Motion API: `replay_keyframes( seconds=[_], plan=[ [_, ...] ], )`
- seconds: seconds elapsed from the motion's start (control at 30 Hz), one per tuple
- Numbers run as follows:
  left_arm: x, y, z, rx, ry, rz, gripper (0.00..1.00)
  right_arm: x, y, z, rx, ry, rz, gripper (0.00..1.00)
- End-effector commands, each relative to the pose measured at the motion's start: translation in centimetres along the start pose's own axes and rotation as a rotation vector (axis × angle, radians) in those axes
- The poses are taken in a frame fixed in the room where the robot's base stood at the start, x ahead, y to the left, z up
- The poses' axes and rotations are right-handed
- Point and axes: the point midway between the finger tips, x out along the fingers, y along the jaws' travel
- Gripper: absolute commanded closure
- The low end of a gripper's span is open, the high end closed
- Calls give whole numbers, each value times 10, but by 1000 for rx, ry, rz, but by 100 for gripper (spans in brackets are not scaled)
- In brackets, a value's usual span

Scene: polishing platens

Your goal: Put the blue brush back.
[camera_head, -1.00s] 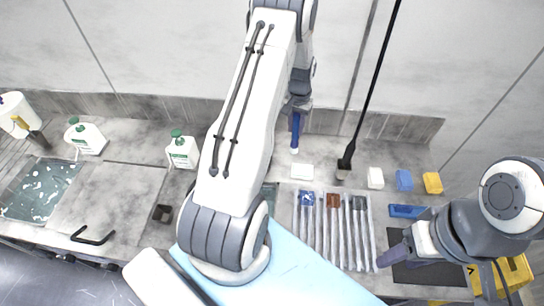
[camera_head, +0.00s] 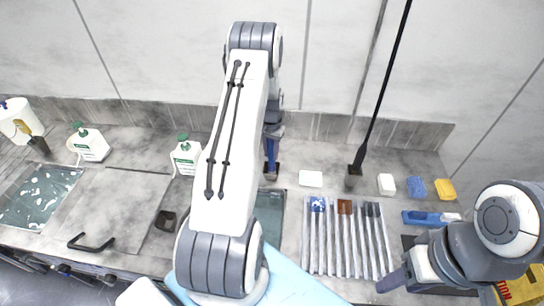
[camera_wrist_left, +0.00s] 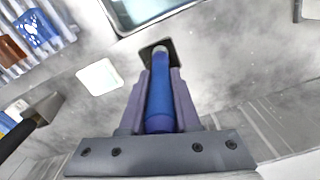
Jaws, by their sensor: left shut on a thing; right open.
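My left gripper (camera_wrist_left: 158,110) is shut on the blue brush (camera_wrist_left: 160,100), whose blue handle runs lengthwise between the fingers. In the head view the brush (camera_head: 270,150) hangs roughly upright below the gripper, near the back of the counter. A small dark square holder (camera_wrist_left: 150,53) lies directly beyond the brush's far, pale end in the wrist view. I cannot tell whether that end is inside it or just above it. My left arm hides part of this area in the head view. My right gripper (camera_head: 392,281) is open and empty at the front right.
A white block (camera_head: 311,179) lies right of the brush. A dark rod on a stand (camera_head: 354,176) rises behind. A white bottle (camera_head: 186,157) stands left. Coloured blocks (camera_head: 416,188) lie at the right.

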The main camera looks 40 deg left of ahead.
Motion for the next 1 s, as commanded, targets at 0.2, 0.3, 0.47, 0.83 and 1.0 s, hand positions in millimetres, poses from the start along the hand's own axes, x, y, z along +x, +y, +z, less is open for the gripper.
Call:
replay_keyframes(
  seconds=[0.2,0.3,0.47,0.83,1.0],
  plan=[
    [3,-1,0,-2,1,0,100,2,0,0,0,0,0,50],
    [4,-1,0,-2,1,0,100,3,0,0,0,0,0,50],
    [6,-1,0,-2,1,0,43,4,0,0,0,0,0,50],
    [3,-1,0,-2,1,0,39,2,0,0,0,0,0,50],
    [-12,-1,-1,-2,6,-2,39,13,1,1,0,0,0,50]
  ],
)
